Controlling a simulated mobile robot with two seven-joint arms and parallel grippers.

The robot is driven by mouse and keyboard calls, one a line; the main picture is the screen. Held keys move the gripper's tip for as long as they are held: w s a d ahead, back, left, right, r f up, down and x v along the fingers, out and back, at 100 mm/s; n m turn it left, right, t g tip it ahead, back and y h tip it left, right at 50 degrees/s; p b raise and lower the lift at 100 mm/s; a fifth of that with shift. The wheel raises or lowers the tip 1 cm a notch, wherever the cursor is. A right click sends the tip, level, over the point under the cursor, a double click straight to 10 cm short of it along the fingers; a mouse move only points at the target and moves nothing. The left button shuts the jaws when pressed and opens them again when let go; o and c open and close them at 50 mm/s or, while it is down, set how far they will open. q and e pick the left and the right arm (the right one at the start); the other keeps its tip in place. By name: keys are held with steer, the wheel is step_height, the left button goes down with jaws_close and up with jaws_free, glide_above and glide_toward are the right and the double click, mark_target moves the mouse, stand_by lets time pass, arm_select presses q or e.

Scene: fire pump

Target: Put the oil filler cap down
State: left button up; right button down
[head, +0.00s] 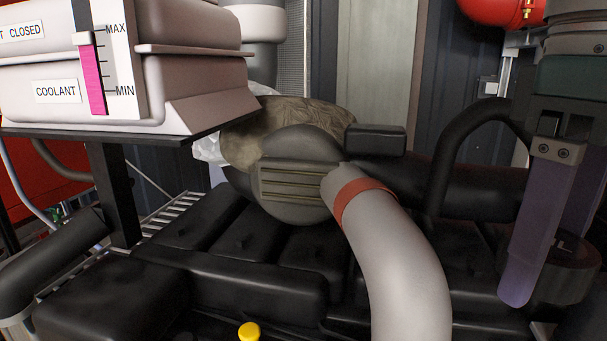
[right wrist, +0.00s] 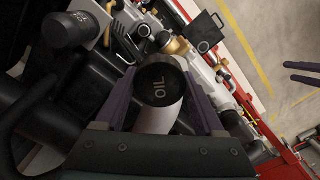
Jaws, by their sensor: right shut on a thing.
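The oil filler cap is a black round cap marked OIL (right wrist: 160,84), seen top-on in the right wrist view. In the head view its dark side shows at the lower right (head: 566,268), partly hidden by a purple finger. My right gripper (head: 548,270) points down there and is shut on the cap, with a finger on either side in the right wrist view (right wrist: 159,80). A pale grey cylinder (right wrist: 157,119) shows beside the cap; I cannot tell whether the cap touches anything beneath. My left gripper (right wrist: 304,73) shows at the right wrist view's right edge, its two purple fingers apart and empty.
A black ribbed engine cover (head: 230,280) fills the lower middle. A grey hose with a red band (head: 397,265) curves in front. The coolant tank (head: 190,85) stands upper left. A black curved pipe (head: 452,140) rises close to my right gripper. A yellow knob (head: 249,331) is at the bottom.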

mark_target(562, 248)
steer(key=r+m, duration=0.3)
steer(key=m, duration=0.1)
steer(key=shift+s+d+r, duration=0.1)
steer(key=shift+s+r, duration=0.25)
steer(key=shift+r, duration=0.05)
steer(key=r, duration=0.1)
steer(key=m+p, duration=0.1)
steer(key=r, duration=0.1)
steer(key=shift+s+r+m, duration=0.25)
steer(key=shift+r+m, duration=0.05)
steer(key=shift+r, duration=0.05)
steer(key=s+r+p, duration=0.2)
steer(key=r+p, duration=0.4)
steer(key=p, duration=0.2)
steer(key=s+r+p, duration=0.3)
steer(key=r+p, duration=0.4)
steer(key=p, duration=0.1)
steer(key=shift+s, duration=0.3)
